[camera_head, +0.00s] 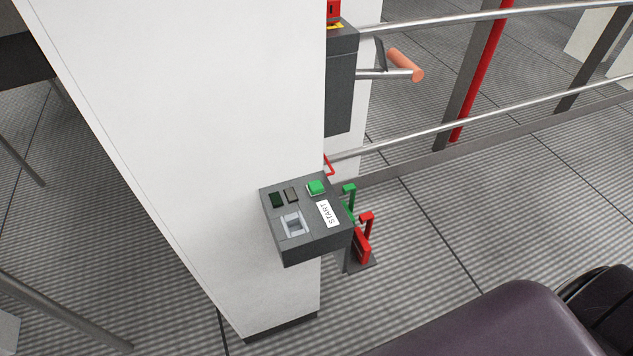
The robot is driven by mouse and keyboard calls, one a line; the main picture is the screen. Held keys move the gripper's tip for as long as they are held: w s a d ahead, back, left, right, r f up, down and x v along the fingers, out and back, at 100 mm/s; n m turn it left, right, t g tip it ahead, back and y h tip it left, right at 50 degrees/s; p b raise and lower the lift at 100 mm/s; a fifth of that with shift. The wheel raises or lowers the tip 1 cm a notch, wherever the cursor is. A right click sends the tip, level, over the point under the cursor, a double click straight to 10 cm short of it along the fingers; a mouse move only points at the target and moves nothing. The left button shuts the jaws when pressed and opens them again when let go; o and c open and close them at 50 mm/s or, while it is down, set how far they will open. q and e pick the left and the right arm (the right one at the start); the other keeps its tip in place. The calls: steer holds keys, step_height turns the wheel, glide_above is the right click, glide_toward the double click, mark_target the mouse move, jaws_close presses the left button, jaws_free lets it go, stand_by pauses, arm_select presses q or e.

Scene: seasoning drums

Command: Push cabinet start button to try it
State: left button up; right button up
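The start button is a green push button (316,187) on the top face of a dark grey control box (307,249). A white label reading START (327,213) lies just below it. The box also carries a dark green square (277,200), a small dark rocker-like piece (291,195) and a light grey recessed switch (293,224). The box sits against a white cabinet or column (190,130). Neither of my grippers is in view, and nothing touches the button.
Green (349,189) and red (366,218) handles stand just right of the box, partly hidden. Metal rails (450,122) run to the upper right. An orange-gripped lever (405,64) sticks out above. Ribbed grey floor (440,210) is clear right of the box.

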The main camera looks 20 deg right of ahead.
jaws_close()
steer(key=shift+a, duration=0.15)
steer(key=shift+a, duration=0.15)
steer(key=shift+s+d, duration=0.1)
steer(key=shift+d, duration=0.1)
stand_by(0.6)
